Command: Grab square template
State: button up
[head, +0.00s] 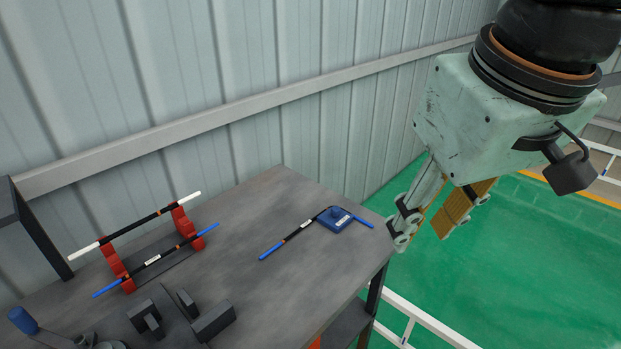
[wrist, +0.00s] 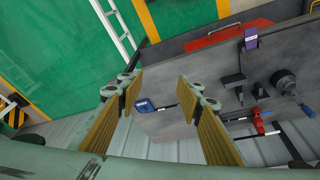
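A small blue square block (head: 336,219) lies on the grey table near its right corner, with a black-and-blue rod (head: 298,232) running beside or under it. I cannot tell if this block is the square template, or whether block and rod are joined. The block also shows in the wrist view (wrist: 144,105), between my fingers in the picture and closer to the left one. My gripper (head: 422,236) is open and empty, in the air to the right of the table corner. Its two yellow-padded fingers stand wide apart in the wrist view (wrist: 160,90).
A red rack (head: 116,264) holds two rods (head: 137,226) at the table's left. Dark blocks (head: 213,321) stand at the front. A corrugated wall (head: 250,60) rises behind the table. White railing (head: 405,312) runs over the green floor. Mid-table is clear.

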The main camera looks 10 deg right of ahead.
jog(key=w+r+n+g+p, duration=0.15)
jog(key=w+n+p, duration=0.25)
jog(key=w, duration=1.1)
jog(key=n+g+p, duration=0.2)
jog(key=n+p, duration=0.9)
send_over(336, 208)
notch_tip(336, 208, down, 23)
jog(key=shift+d+f, duration=0.1)
jog(key=shift+f, duration=0.15)
jog(key=shift+f, duration=4.3)
jog(key=shift+f, duration=0.1)
jog(key=shift+s+f+p, duration=0.1)
jog(key=shift+f+p, duration=0.3)
jog(key=shift+f, duration=2.05)
